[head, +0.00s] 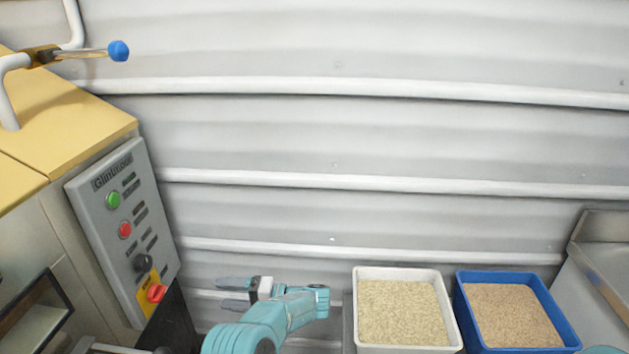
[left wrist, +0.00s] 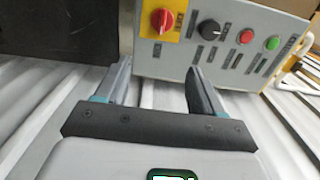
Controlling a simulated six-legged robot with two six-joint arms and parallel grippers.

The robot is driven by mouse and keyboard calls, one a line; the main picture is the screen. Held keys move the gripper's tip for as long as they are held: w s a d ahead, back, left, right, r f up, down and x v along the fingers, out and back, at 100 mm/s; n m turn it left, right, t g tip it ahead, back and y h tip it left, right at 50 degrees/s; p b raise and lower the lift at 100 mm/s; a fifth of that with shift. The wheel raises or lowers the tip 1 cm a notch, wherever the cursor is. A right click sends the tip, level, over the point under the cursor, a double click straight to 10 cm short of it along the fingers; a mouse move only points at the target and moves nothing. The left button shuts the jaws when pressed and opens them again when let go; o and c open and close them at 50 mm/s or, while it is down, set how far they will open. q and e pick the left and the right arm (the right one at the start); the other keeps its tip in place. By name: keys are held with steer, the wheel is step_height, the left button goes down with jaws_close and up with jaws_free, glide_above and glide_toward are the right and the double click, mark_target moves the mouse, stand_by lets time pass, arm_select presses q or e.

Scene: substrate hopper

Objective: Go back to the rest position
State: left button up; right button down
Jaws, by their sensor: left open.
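My left gripper (head: 233,294) is at the bottom centre-left of the head view, its fingers pointing left toward the hopper's control panel (head: 125,235). The fingers are apart with nothing between them. In the left wrist view both fingers (left wrist: 162,85) stand open below the same grey panel (left wrist: 230,55), which appears turned over. The gripper looks clear of the panel. My right gripper is not in view; only a small teal piece shows at the lower right edge of the head view.
The panel has a green button (head: 113,199), a red button (head: 125,230), a black knob (head: 142,262) and a red switch (head: 157,293). A blue-tipped lever (head: 118,51) is above. A white bin (head: 449,300) and a blue bin (head: 549,295) hold granular material.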

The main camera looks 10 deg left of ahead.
arm_select(q)
steer(key=a+r+m+t+p, duration=0.4)
steer(key=a+r+t+p, duration=0.2)
steer(key=a, duration=0.2)
steer(key=s+d+f+m+t+h+p, duration=0.3)
steer(key=s+d+f+t+h, duration=0.3)
steer(key=d+f+h, duration=0.7)
steer(key=s+d+f+n+g+h, duration=0.1)
steer(key=s+d+n+g+h, duration=0.3)
steer(key=s+d, duration=0.3)
steer(key=s+d+f+n+g+h, duration=0.2)
steer(key=s+d+n+g+h, duration=0.2)
steer(key=s, duration=1.3)
steer(key=d+g, duration=0.1)
steer(key=d, duration=0.2)
steer(key=shift+f+h, duration=0.3)
steer(key=shift+h, duration=0.1)
steer(key=c, duration=0.5)
steer(key=shift+a, duration=0.1)
